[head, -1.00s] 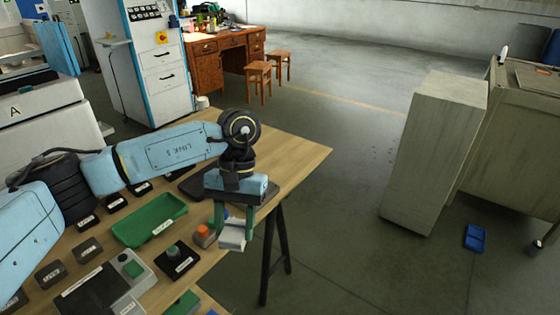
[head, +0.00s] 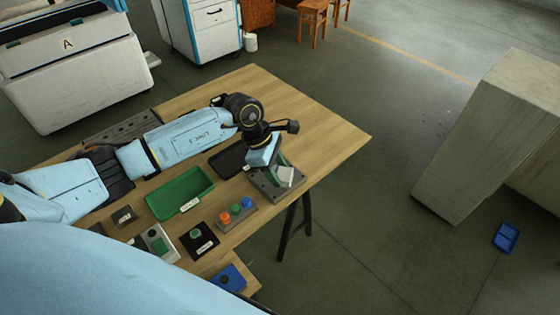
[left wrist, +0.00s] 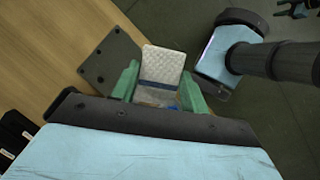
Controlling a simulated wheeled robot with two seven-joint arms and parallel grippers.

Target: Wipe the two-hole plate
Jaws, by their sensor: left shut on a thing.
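My left gripper (head: 278,172) has green fingers and is shut on a white quilted wiping pad (head: 286,177). In the left wrist view the pad (left wrist: 161,65), with a dark blue band across it, sits between the two fingers (left wrist: 158,90). A flat grey plate (head: 264,186) lies near the table's right edge, directly below the pad and partly hidden by it. In the left wrist view the plate (left wrist: 112,58) shows dark round holes near its corners. I cannot tell whether the pad touches the plate.
A green tray (head: 180,193) lies left of the plate, and a dark tray (head: 228,160) lies behind. A button block (head: 236,217) with orange, green and blue tops stands in front. The table's far right corner (head: 335,135) is clear. A grey cabinet (head: 490,140) stands right, across open floor.

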